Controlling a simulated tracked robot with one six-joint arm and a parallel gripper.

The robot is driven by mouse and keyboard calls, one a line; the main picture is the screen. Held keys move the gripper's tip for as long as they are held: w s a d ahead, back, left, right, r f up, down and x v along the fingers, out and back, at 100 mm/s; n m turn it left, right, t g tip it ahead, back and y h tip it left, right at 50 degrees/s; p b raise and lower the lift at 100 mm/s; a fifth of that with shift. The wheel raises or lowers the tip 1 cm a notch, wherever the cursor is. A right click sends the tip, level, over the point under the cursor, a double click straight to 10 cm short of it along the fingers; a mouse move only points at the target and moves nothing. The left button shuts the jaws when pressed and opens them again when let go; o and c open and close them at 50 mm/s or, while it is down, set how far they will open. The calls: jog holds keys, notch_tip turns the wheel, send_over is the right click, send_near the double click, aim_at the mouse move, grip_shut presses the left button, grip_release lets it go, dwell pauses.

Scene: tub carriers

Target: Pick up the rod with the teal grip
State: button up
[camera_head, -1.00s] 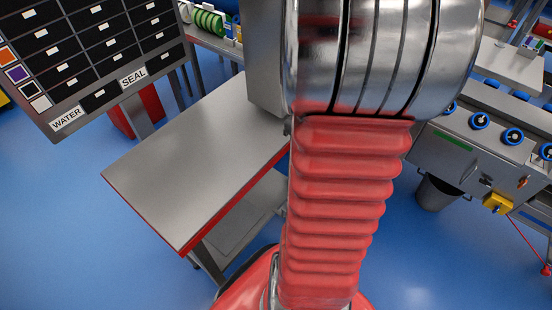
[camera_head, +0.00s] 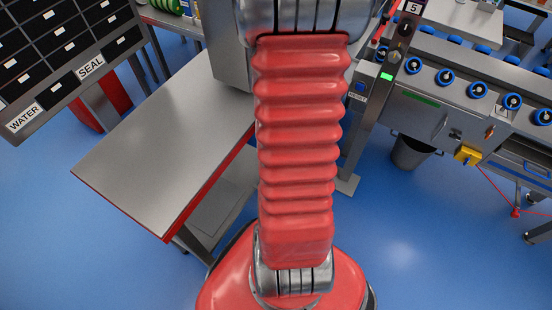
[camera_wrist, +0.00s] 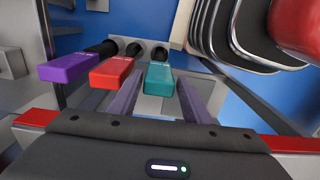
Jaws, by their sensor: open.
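In the wrist view, the teal grip (camera_wrist: 159,78) is a rectangular block on a dark rod end at a grey plate, upper middle. The red grip (camera_wrist: 111,72) and the purple grip (camera_wrist: 70,67) stick out beside it to the left. My gripper (camera_wrist: 160,86) is open, with two slim purplish fingers either side of the teal grip in the picture. I cannot tell how far apart in depth they are. The teal grip looks empty of any hold. The head view shows my arm but neither the gripper nor the rods.
A grey bench (camera_head: 160,145) with a red edge stands left of my arm. A dark board (camera_head: 60,45) labelled WATER and SEAL is upper left. A console with blue-ringed knobs (camera_head: 446,76) stands right, with a bin (camera_head: 410,153) beneath. Blue floor is open at lower right.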

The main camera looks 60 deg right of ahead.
jog(key=shift+f, duration=0.9)
jog(key=shift+w+f, duration=0.1)
jog(key=shift+f, duration=2.5)
jog(key=shift+d, duration=0.1)
jog(key=c, duration=0.8)
jog(key=shift+r, duration=0.1)
